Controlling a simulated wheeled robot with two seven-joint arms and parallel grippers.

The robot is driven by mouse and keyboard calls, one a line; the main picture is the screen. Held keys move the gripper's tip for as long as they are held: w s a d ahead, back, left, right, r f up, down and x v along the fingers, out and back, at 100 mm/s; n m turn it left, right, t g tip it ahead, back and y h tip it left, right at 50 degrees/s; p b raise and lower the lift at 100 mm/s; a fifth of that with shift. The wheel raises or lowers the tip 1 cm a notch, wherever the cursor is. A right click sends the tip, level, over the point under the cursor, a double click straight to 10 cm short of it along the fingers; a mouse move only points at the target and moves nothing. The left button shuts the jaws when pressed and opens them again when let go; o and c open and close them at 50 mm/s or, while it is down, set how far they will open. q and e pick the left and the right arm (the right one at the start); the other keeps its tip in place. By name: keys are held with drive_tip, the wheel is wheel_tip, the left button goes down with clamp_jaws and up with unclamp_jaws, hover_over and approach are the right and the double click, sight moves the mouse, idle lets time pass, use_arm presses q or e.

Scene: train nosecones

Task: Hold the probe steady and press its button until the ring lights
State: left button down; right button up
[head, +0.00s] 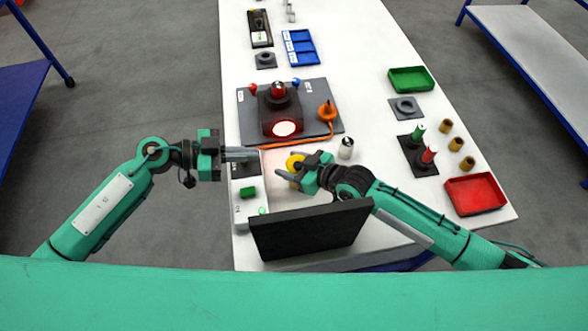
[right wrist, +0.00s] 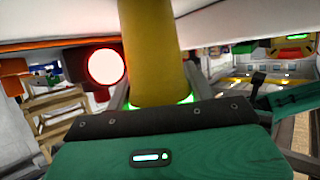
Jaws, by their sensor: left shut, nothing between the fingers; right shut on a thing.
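My right gripper (head: 284,176) is shut on a yellow cylindrical thing (head: 294,162), which I take to be the probe. In the right wrist view the yellow body (right wrist: 152,50) stands up between the fingers, with a green glow (right wrist: 185,101) around its lower end. I cannot tell whether that glow is the probe's ring. Its button is not clearly visible. My left gripper (head: 256,154) is shut and empty, left of the yellow thing with a gap between them in the head view.
A dark box (head: 265,112) with a glowing white disc (head: 284,128) stands on a grey plate (head: 248,125). An orange knob (head: 327,112) and orange cable lie beside it. A small silver cylinder (head: 346,148) is right of my right gripper. A black panel (head: 310,230) stands in front.

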drive_tip(key=o, duration=1.1)
drive_tip(key=shift+d, duration=0.1)
drive_tip(key=v, duration=1.2)
